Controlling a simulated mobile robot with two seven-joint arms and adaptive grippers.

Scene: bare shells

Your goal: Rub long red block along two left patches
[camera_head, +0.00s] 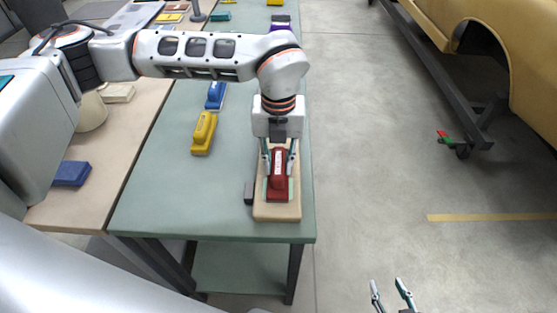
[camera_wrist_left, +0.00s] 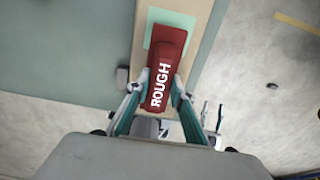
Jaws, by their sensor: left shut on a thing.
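The long red block (camera_head: 278,178) is in my left gripper (camera_head: 278,150), over a wooden board (camera_head: 277,213) near the table's front right corner. In the left wrist view the red block (camera_wrist_left: 168,52) reads "ROUGH", and the fingers (camera_wrist_left: 161,88) grip its near end from both sides. A pale green patch (camera_wrist_left: 184,20) shows under and around the block's far end on the board (camera_wrist_left: 206,40). The block seems to lie on this patch; exact contact cannot be told. Other patches are hidden. My right gripper (camera_head: 391,295) is open and empty over the floor at the bottom.
A yellow block (camera_head: 203,133) and a blue block (camera_head: 215,95) lie on the green table (camera_head: 170,200), left of the board. A small dark block (camera_head: 249,193) touches or nears the board's left side. Another blue block (camera_head: 71,173) is on the wooden table. The table's front middle is clear.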

